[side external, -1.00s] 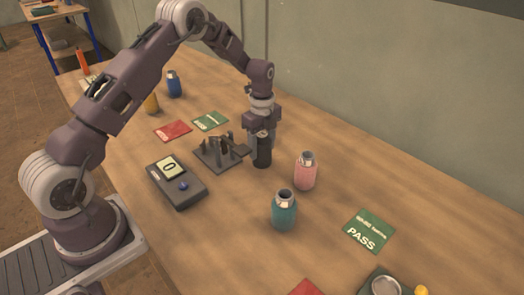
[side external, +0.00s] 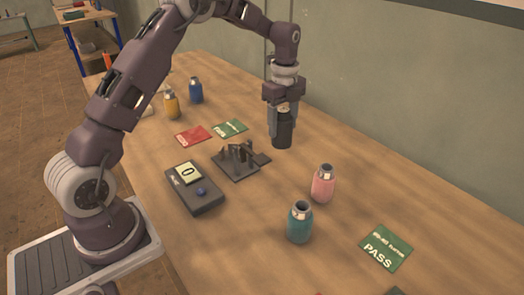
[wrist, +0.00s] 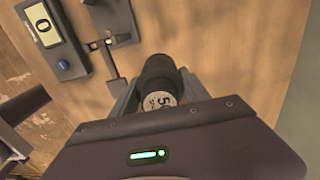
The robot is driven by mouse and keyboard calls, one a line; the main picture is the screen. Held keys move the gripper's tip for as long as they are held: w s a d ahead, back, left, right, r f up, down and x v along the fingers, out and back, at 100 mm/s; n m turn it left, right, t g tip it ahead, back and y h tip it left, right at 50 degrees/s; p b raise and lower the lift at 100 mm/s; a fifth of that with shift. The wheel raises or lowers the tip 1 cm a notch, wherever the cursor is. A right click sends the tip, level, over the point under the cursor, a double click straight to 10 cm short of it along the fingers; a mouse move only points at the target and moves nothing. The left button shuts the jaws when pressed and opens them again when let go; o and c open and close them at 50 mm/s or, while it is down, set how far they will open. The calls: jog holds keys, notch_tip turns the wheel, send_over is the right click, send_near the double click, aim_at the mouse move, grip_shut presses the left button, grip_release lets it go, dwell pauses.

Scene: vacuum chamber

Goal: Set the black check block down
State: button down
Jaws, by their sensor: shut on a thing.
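The black check block (side external: 282,133) is a dark upright cylinder held in my gripper (side external: 282,115). It hangs above the wooden table, with a gap beneath it, behind and to the right of the dark fixture (side external: 238,162). In the wrist view the block (wrist: 158,72) sits between the fingers of my gripper (wrist: 157,92), and a pale label with partly hidden markings shows on its end. My gripper is shut on the block.
A scale reading 0 (side external: 194,190) stands left of the fixture. Pink (side external: 322,185) and teal (side external: 299,224) bottles stand to the right. A green PASS card (side external: 387,248) lies farther right. Red (side external: 193,135) and green (side external: 230,128) cards lie behind the fixture. Table below the block looks clear.

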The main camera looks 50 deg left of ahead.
aim_at(281, 108)
jog(key=r, duration=0.4)
jog(key=shift+s+a+r, duration=0.15)
jog(key=shift+a+r, duration=0.2)
jog(key=shift+r, duration=0.05)
jog(key=s+a, duration=0.9)
jog(key=a, duration=0.3)
notch_tip(281, 108, down, 15)
jog(key=shift+w+a+f, duration=0.1)
jog(key=shift+w+a, duration=0.05)
jog(key=shift+f, duration=0.1)
jog(key=c, duration=0.5)
grip_release()
